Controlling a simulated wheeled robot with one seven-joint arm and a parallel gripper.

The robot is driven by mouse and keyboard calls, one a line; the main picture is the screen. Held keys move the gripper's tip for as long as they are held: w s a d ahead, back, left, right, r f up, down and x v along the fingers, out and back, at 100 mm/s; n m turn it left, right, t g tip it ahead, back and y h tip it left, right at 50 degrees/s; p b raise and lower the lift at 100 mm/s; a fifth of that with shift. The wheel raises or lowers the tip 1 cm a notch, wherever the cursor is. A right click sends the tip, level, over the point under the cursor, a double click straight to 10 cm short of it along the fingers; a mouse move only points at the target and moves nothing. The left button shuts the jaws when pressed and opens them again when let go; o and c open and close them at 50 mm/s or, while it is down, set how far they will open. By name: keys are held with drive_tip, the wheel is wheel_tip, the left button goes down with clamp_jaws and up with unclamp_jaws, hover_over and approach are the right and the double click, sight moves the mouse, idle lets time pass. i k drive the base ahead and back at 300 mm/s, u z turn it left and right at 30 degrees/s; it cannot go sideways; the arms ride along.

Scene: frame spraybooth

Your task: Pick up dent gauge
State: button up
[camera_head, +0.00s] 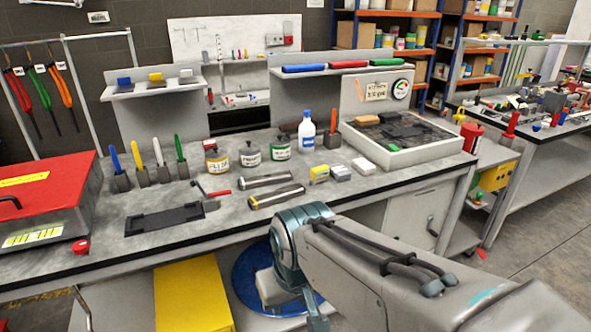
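I cannot single out the dent gauge with certainty. A small tool with a thin dark frame and a red handle (218,193) lies on the grey workbench (232,232), left of two metal cylinders. A round white dial (400,89) is fixed to the panel at the back right of the bench. My arm (370,258) reaches in from the lower right, and its bent joint stands in front of the bench's front edge. My gripper's fingers cannot be made out in this view, so I see nothing held.
A red case (45,198) stands at the left end. A dark flat plate (165,219), two metal cylinders (277,195), small blocks (340,172), jars (250,155) and a white-blue bottle (306,132) crowd the bench. Its front left strip is mostly clear. A blue round stool (250,277) is below.

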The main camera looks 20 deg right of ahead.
sight(320, 174)
drive_tip(key=z, duration=0.3)
drive_tip(key=i, duration=0.5)
drive_tip(key=z, duration=1)
drive_tip(key=i, duration=0.85)
drive_tip(key=z, duration=0.35)
